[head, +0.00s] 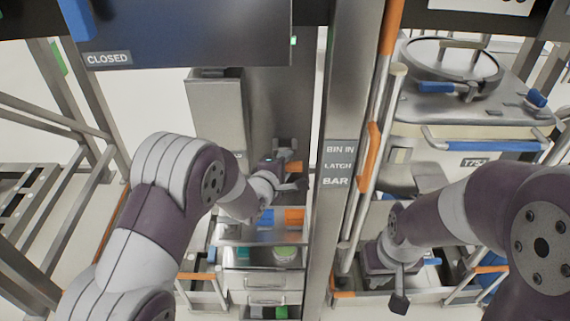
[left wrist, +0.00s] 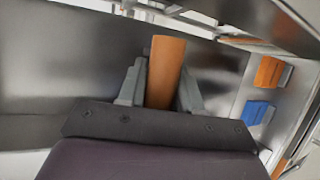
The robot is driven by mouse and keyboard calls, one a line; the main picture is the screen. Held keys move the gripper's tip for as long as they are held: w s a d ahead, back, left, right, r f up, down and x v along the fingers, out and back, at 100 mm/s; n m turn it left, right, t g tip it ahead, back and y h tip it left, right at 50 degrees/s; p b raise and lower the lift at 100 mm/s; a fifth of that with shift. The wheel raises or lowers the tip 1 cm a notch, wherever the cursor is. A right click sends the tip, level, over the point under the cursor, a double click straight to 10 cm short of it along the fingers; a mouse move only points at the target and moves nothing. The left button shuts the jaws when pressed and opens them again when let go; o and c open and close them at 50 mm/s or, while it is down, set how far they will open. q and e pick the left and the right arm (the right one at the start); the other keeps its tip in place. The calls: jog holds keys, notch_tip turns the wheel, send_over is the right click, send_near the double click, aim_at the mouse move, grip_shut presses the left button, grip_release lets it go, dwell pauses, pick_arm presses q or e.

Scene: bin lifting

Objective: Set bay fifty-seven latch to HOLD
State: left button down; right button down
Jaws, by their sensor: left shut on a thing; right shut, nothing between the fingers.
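My left gripper (head: 287,178) is in the middle of the head view, beside the grey metal post. It is shut on an orange handle (left wrist: 166,65), which stands between its two grey fingers in the left wrist view. In the head view only a small orange part of the handle (head: 294,167) shows by the fingers. The post carries a label (head: 338,165) reading BIN IN, LATCH and BAR. My right gripper (head: 399,288) is at the lower right, pointing down, shut and empty. No bay number fifty-seven or HOLD mark can be read.
A dark panel with a CLOSED label (head: 107,58) hangs at upper left. A rail with orange parts (head: 373,145) runs along the post's right side. A drawer unit (head: 262,280) stands below my left gripper.

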pick_arm(q)
jog(key=shift+r, duration=0.15)
jog(key=c, duration=0.8)
grip_release()
jog(key=shift+c, duration=0.2)
jog(key=shift+s+a, duration=0.15)
jog(key=shift+s, duration=0.1)
jog(key=b+v, duration=0.3)
jog(key=v, duration=0.9)
